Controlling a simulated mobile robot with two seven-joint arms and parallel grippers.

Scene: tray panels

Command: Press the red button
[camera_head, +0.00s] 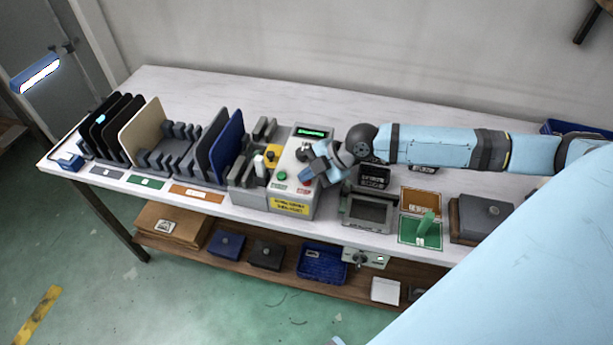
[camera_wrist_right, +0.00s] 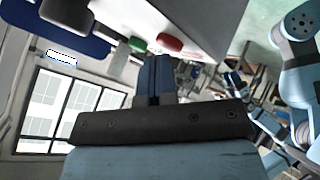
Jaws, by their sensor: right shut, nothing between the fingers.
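The red button (camera_head: 306,182) is on the front sloped face of a grey control box (camera_head: 293,203), to the right of a green button (camera_head: 282,175). In the right wrist view the red button (camera_wrist_right: 169,43) is just beyond the fingertips, slightly right of them, with the green button (camera_wrist_right: 137,44) to the left. My right gripper (camera_head: 312,166) is shut and empty, close to the box's face near the red button. Its closed blue fingers also show in the wrist view (camera_wrist_right: 153,62). I cannot tell whether the fingertips touch the button. My left gripper is not in view.
The box has a green-lit display (camera_head: 310,132) and a yellow label (camera_head: 289,206). Upright panels (camera_head: 227,143) stand in grey racks to the left. The table's back strip is clear.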

